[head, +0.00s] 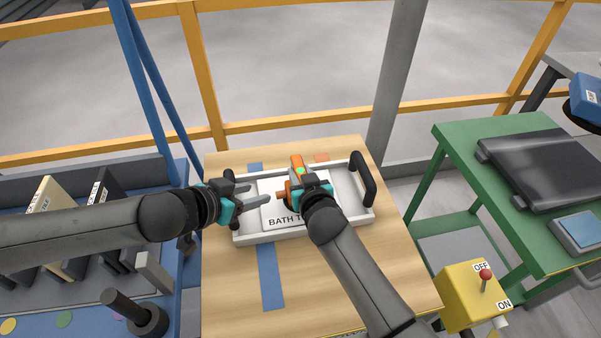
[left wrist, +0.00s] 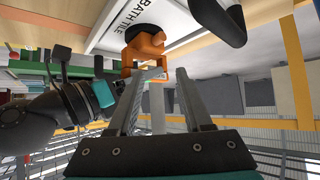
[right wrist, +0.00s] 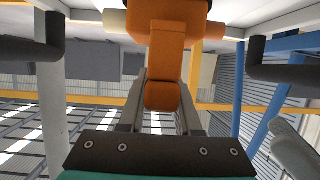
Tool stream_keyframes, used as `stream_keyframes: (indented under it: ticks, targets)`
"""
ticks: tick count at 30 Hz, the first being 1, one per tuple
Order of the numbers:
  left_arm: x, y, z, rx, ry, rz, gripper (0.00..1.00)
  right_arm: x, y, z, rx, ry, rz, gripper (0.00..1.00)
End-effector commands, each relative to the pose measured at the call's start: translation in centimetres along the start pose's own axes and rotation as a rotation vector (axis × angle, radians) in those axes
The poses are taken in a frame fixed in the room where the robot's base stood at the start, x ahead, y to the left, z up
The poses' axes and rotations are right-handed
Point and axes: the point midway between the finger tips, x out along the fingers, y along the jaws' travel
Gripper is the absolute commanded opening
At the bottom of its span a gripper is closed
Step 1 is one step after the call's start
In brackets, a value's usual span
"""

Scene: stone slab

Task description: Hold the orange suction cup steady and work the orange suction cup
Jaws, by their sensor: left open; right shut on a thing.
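The orange suction cup (head: 298,168) stands over the white bath tile (head: 268,214) in a white tray (head: 345,215) with black handles. My right gripper (head: 303,184) is shut on its orange handle. In the right wrist view the handle (right wrist: 162,95) sits between the right fingers (right wrist: 162,105). My left gripper (head: 270,194) is open, over the tile left of the cup. In the left wrist view the orange frame of the cup (left wrist: 145,48) lies just beyond the open left fingertips (left wrist: 158,75). I cannot tell whether they touch. The cup's underside is mostly hidden.
The tray lies on a wooden table (head: 230,290) with a blue strip (head: 270,285). A blue rack with upright slabs (head: 45,205) is at left. A yellow switch box (head: 465,290) and a green cart (head: 470,160) are at right. Yellow rails (head: 320,115) run behind.

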Motion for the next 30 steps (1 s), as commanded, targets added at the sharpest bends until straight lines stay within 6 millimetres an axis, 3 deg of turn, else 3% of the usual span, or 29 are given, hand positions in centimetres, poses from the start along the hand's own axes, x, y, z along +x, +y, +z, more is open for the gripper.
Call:
stream_keyframes:
  ticks: [13,17,20,26,30]
  targets:
    - [0.0,0.0,0.0,0.000,0.000,0.000,0.50,0.0,0.0,0.1,0.000,-0.003,0.000,0.00]
    - [0.1,-0.2,-0.3,-0.009,0.003,-0.007,0.36,0.0,0.0,0.1,0.000,-0.003,0.000,0.00]
    - [0.6,-0.9,-1.4,-0.053,0.012,-0.037,0.25,0.0,0.0,0.1,0.000,-0.003,0.000,0.00]
    - [1.8,-4.4,-5.8,-0.290,0.051,-0.172,0.03,0.0,0.0,0.1,0.000,-0.003,0.000,0.00]
    - [2.1,-7.4,-8.6,-0.533,0.074,-0.276,0.00,0.0,0.0,0.1,0.000,-0.003,0.000,0.00]
